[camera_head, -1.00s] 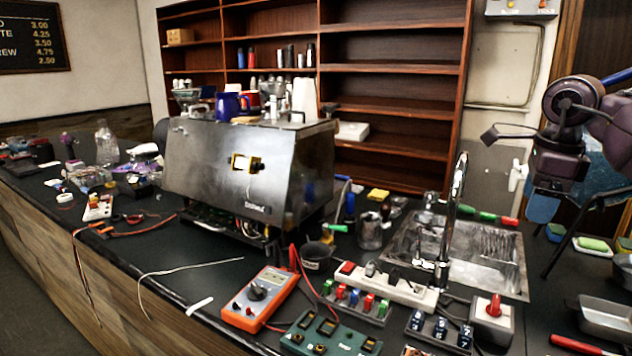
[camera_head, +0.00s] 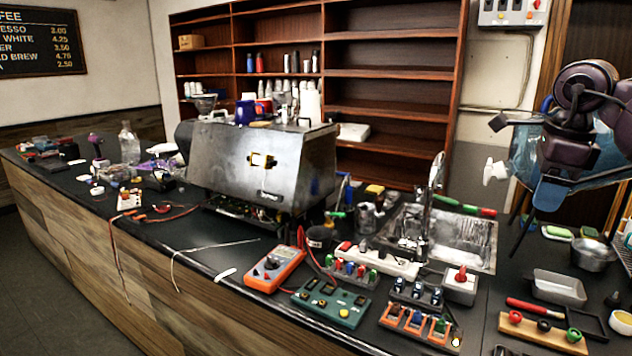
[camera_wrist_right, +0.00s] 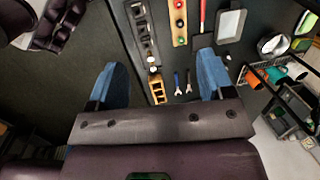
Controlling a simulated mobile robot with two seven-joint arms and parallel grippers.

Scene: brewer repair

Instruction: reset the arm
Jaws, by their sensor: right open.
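My right arm comes in at the right edge of the head view, and its gripper (camera_head: 549,192) hangs above the counter's right end, beside the shelving. Only one blue finger shows clearly there. In the right wrist view the gripper (camera_wrist_right: 162,82) has its two blue fingers wide apart. Nothing is held between them; counter items show far beyond. The gripper touches nothing that I can see. My left arm and left gripper are not in view.
The counter carries a steel espresso machine (camera_head: 262,168), an orange multimeter (camera_head: 272,268), a green panel (camera_head: 330,303), a sink (camera_head: 470,240) with a tall tap and a grey tray (camera_head: 558,288). Empty shelves (camera_head: 390,95) stand behind. Floor is clear at lower left.

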